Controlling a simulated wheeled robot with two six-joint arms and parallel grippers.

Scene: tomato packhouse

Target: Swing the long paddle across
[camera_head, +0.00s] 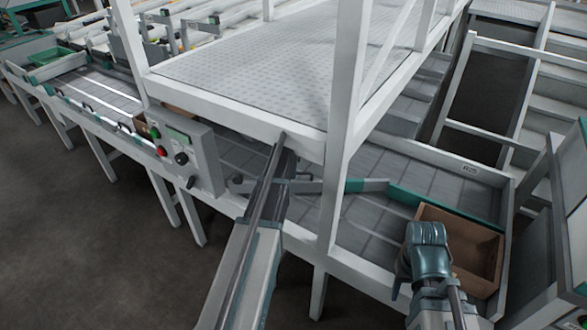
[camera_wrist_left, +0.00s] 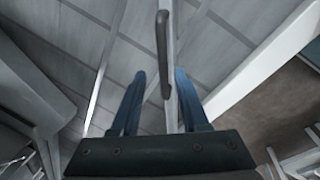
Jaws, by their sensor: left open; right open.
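In the left wrist view, the blue fingers of this gripper (camera_wrist_left: 160,85) are apart. A grey upright bar (camera_wrist_left: 164,35) stands at the gap between them; I cannot tell whether it touches either finger. My right gripper (camera_head: 428,240) is low at the right, in front of a cardboard box; its fingertips are hard to make out.
A control box (camera_head: 185,155) with buttons is fixed left of my left gripper. A white post (camera_head: 340,130) and a raised platform (camera_head: 260,75) stand close by. The cardboard box (camera_head: 488,252) sits at the conveyor's right end. A teal rail (camera_head: 440,205) runs behind it.

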